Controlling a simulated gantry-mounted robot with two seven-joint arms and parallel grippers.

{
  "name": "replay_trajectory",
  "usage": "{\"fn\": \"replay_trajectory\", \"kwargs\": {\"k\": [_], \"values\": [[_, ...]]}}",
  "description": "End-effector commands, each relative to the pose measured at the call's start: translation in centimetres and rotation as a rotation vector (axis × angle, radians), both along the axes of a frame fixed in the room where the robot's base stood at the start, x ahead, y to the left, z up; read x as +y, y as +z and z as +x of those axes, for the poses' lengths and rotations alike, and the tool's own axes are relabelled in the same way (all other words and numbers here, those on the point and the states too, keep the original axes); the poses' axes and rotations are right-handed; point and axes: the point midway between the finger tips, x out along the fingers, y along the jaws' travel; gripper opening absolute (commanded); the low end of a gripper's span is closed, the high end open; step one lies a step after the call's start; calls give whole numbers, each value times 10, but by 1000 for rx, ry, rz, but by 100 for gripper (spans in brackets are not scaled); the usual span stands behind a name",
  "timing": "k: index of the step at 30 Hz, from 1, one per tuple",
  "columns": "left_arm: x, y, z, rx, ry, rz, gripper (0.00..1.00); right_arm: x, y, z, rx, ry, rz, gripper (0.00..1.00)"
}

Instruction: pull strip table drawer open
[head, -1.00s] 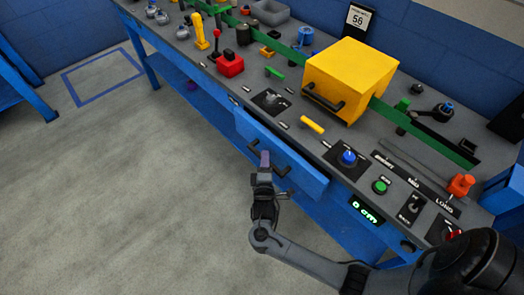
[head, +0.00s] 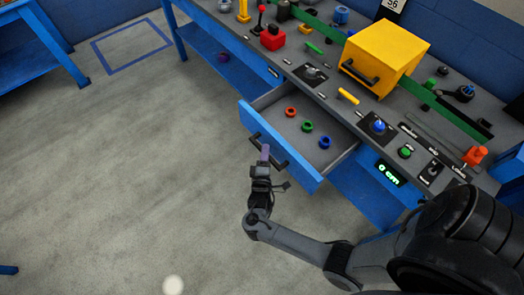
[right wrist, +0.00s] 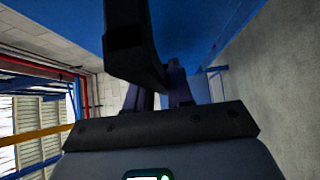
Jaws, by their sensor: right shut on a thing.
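The blue drawer (head: 300,172) of the strip table (head: 395,133) stands well open in the head view. Its grey inside shows a red ring (head: 290,112), a green ring (head: 307,126) and a blue ring (head: 325,142). A dark bar handle (head: 277,158) is on the drawer front. My right gripper (head: 264,156) is shut on this handle. In the right wrist view the dark handle (right wrist: 138,55) passes between the fingers, in front of the blue drawer front (right wrist: 190,30). My left gripper is not in view.
A yellow box (head: 385,55) with a handle, a red lever block (head: 273,38), a blue knob (head: 379,126) and a green button (head: 405,151) are on the tabletop. The grey floor (head: 130,180) left of the drawer is clear.

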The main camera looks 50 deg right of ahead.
Motion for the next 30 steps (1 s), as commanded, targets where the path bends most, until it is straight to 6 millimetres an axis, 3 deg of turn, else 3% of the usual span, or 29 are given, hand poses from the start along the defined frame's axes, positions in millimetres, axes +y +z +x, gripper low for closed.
{"fn": "replay_trajectory", "kwargs": {"k": [11, 12, 16, 30], "values": [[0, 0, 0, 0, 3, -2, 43, 1, -1, -1, 1, -2, 1, 0], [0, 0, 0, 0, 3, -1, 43, 1, -1, -1, 1, -2, 1, 23], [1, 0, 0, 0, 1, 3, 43, 1, 0, -1, 1, -2, 1, 43], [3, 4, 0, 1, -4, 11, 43, 4, 1, -4, 2, -2, 1, 43]]}}
